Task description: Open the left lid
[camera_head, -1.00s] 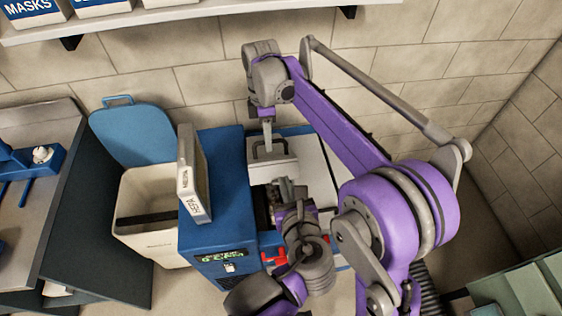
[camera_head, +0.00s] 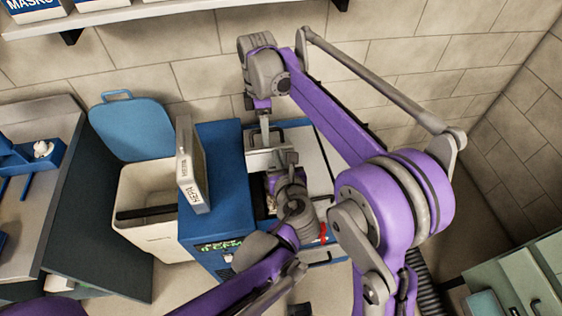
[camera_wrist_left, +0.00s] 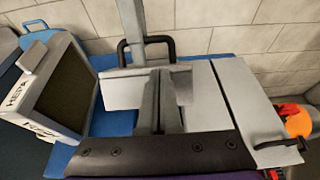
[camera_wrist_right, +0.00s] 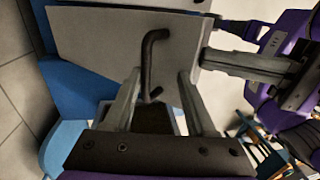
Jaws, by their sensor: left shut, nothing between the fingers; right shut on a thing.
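The left lid (camera_wrist_right: 100,50) is a light grey panel on the blue machine. It looks tilted up, with a dark opening below it in the right wrist view. Its black handle (camera_wrist_right: 149,62) lies between the fingers of my right gripper (camera_wrist_right: 158,78), which reaches down from above and is shut on it; the exact contact is hard to see. My left gripper (camera_wrist_left: 157,72) is shut and empty, close in front of the lid. I cannot tell whether it touches the lid.
A grey right-hand panel (camera_wrist_left: 240,95) with a black handle (camera_wrist_left: 280,144) lies beside the lid. A boxed HEPA filter (camera_head: 192,165) stands on the machine's blue housing (camera_head: 228,160). A cream bin (camera_head: 150,190) with an open blue lid (camera_head: 133,130) stands left. The wall is close behind.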

